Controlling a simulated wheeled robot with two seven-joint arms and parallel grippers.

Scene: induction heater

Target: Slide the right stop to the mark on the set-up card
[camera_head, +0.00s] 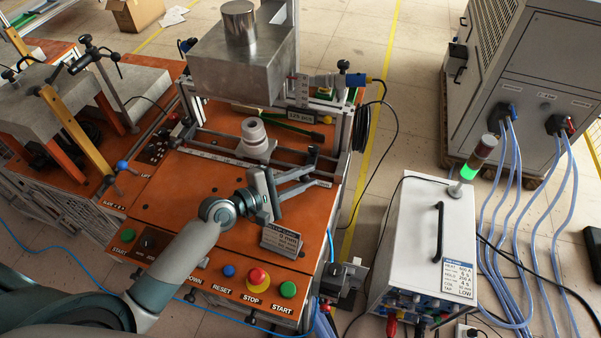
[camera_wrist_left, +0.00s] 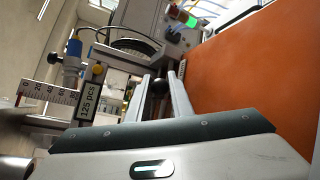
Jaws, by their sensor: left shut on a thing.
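The set-up card (camera_head: 282,240) stands tilted at the front right of the orange bench top; its large line seems to read 8 mm, the rest is too small. A pale scale strip (camera_head: 215,156) runs along the rail across the bench. The right stop (camera_head: 312,156) is a dark piece at the rail's right end. My left gripper (camera_head: 308,174) reaches in from the left, its two grey fingers pointing at the stop. In the left wrist view, the fingers (camera_wrist_left: 162,90) close around a dark round knob (camera_wrist_left: 160,84). My right gripper is not in view.
A large metal block (camera_head: 240,65) is at the back. Push buttons (camera_head: 257,279) line the front edge. A white cabinet (camera_head: 425,245) stands right of the bench.

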